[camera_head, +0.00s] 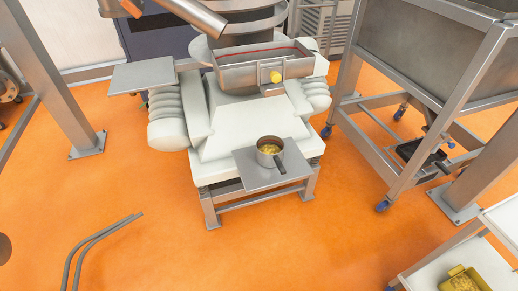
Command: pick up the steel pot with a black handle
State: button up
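The steel pot (268,159) stands upright on a small grey metal shelf (254,180) at the front of the white machine, near the middle of the head view. It holds a yellowish content. Its dark handle (281,167) points toward the front, slightly right. Nothing is touching the pot apart from the shelf. My gripper is not seen in this view, so its state and its distance from the pot do not show.
A white machine (238,133) with a steel trough stands behind the pot. A large steel hopper frame (420,135) on blue wheels is at right. A cart (490,258) with a yellow bin (461,279) is bottom right. Bent metal bars (95,240) rise bottom left. Orange floor in front is clear.

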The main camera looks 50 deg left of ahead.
aim_at(270, 149)
jog(key=u, duration=0.45)
jog(key=i, duration=0.15)
jog(key=u, duration=2.4)
jog(key=k, duration=1.05)
jog(key=z, duration=0.7)
jog(key=i, duration=1)
jog(key=u, duration=0.05)
